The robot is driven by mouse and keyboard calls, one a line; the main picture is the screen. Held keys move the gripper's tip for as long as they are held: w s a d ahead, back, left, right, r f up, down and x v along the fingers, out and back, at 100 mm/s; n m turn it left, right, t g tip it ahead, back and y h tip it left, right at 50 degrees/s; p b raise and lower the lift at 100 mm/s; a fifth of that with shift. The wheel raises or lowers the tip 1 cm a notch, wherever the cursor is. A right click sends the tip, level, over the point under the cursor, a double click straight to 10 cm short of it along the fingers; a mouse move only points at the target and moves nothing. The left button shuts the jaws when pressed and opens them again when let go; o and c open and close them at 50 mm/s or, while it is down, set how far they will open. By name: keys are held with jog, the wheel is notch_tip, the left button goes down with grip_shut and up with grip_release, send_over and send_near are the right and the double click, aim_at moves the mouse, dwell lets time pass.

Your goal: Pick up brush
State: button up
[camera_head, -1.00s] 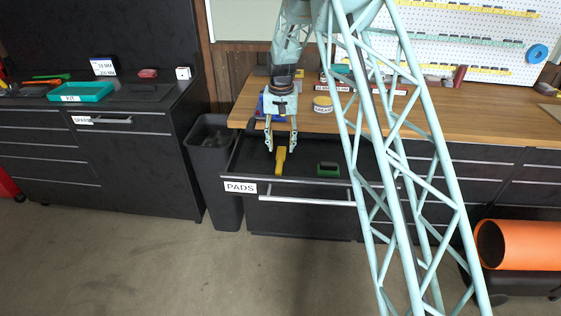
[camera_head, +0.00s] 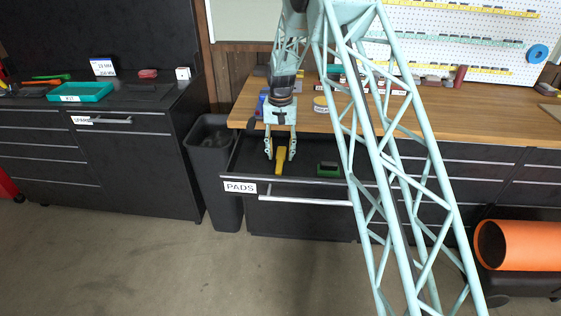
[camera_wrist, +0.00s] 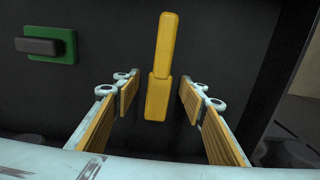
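The yellow brush (camera_head: 280,161) lies in the open drawer labelled PADS (camera_head: 240,187). In the wrist view the brush (camera_wrist: 160,75) is a long yellow piece with a narrower far part and a wider near part. My gripper (camera_head: 280,157) is open above the drawer, its fingers on either side of the brush. In the wrist view my gripper (camera_wrist: 157,105) shows a clear gap between each finger pad and the near end of the brush. The brush's underside is hidden.
A green pad with a dark top (camera_head: 328,169) lies in the same drawer, to the right of the brush. The wooden worktop (camera_head: 420,118) is behind and above the drawer. A dark bin (camera_head: 209,160) stands at the drawer's left.

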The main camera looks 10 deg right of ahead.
jog(key=shift+f, duration=1.15)
jog(key=c, duration=1)
